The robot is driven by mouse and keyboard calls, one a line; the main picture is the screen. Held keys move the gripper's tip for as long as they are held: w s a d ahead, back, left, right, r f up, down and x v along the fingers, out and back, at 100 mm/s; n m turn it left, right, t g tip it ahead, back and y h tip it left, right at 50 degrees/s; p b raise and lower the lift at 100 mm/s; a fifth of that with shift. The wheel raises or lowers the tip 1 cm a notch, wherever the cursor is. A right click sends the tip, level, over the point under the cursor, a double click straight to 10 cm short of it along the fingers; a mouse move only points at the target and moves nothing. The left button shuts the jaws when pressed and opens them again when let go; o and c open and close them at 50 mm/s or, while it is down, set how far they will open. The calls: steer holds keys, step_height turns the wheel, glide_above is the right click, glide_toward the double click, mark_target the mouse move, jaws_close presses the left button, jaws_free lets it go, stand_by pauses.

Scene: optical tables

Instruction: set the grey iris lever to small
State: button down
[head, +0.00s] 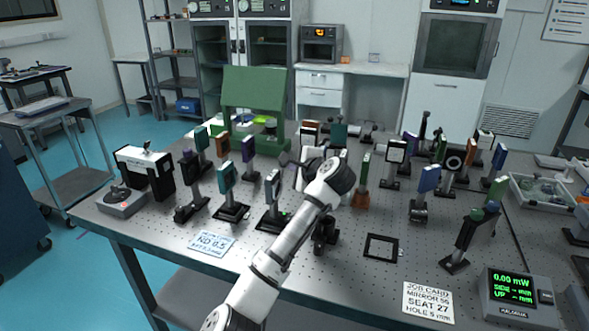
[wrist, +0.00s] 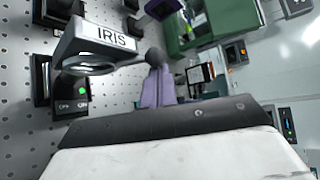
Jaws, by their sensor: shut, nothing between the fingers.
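In the wrist view a pale grey housing marked IRIS (wrist: 108,40) stands at the upper left, with a round ring under its label. I cannot clearly pick out its grey lever or read the lever's setting. My gripper (wrist: 156,66) shows as two lavender fingers side by side, shut and empty, to the right of the housing. A dark rounded end shows at the fingertips; I cannot tell whether it touches anything. In the head view my gripper (head: 286,160) is above the middle of the table, and my arm hides part of what stands there.
A black switch box (wrist: 72,107) with a green light is below the iris housing. Many posts with optics crowd the perforated table (head: 160,232). A green frame (head: 255,92) stands at the back. A power meter (head: 517,297) and job card (head: 428,302) are at the front right.

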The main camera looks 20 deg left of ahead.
steer(key=shift+s+t+b, duration=0.2)
steer(key=shift+t+b, duration=0.1)
steer(key=shift+b, duration=0.3)
steer(key=shift+n, duration=0.3)
steer(key=s+n+t+y+b, duration=0.4)
steer(key=s+n+b, duration=0.1)
steer(key=b, duration=1)
steer(key=shift+s+a+r+n+t, duration=0.15)
steer(key=shift+s+r+n+t, duration=0.25)
steer(key=shift+s, duration=0.4)
steer(key=b+v, duration=0.2)
steer(key=v, duration=1.2)
steer(key=shift+f, duration=0.15)
steer(key=shift+w, duration=0.1)
